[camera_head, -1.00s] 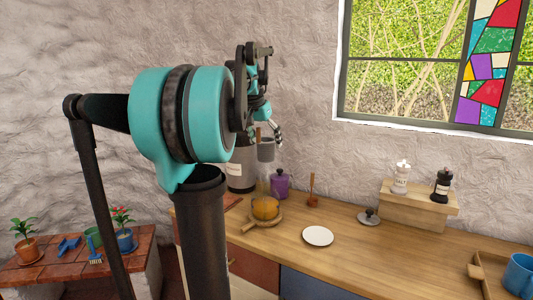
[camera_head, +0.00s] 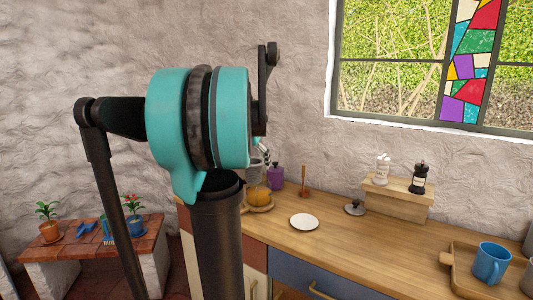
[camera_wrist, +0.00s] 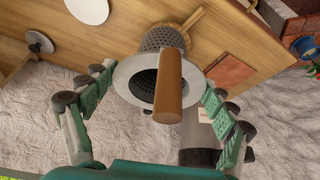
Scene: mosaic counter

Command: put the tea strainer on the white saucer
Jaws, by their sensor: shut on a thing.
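The tea strainer has a grey perforated basket (camera_wrist: 165,38), a wide pale rim and a brown wooden handle. In the wrist view my gripper (camera_wrist: 157,90) is shut on it, one finger at each side, and holds it in the air. In the head view the strainer (camera_head: 257,168) is partly seen, and most of my gripper (camera_head: 263,154) is hidden behind my arm. The white saucer (camera_head: 304,222) lies flat and empty on the counter, to the right of and below the strainer in the picture. It also shows at the wrist view's top edge (camera_wrist: 88,9).
A purple canister (camera_head: 276,178) and a round board with an orange pumpkin-like thing (camera_head: 258,196) stand left of the saucer. A knobbed lid (camera_head: 354,207), a riser with salt and pepper mills (camera_head: 400,202) and a tray with a blue mug (camera_head: 490,262) are right. The counter around the saucer is clear.

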